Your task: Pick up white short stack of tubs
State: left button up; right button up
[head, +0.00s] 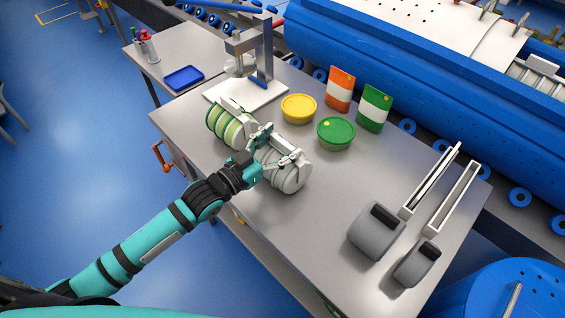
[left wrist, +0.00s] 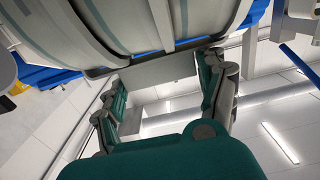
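The white short stack of tubs (head: 292,178) lies on its side on the grey table, and a taller green-and-white stack (head: 228,124) lies beside it to the left. My left gripper (head: 279,147) is over the white stack, its fingers spread along the stack's upper side. In the left wrist view the white tubs (left wrist: 150,25) fill the top, just beyond the parted fingers (left wrist: 162,88). The space between the fingers shows only background, so the gripper is open. Whether a fingertip touches the tubs I cannot tell. My right gripper is not in view.
A yellow tub (head: 298,108) and a green tub (head: 336,133) stand behind the stack, near orange and green cards (head: 374,107). A press stand (head: 262,60) is at the back. Grey dispensers (head: 376,231) stand at the front right. The table's middle right is clear.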

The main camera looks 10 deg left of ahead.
pick_arm(q)
jog(key=c, duration=1.1)
jog(key=shift+r, duration=0.2)
jog(key=shift+c, duration=0.5)
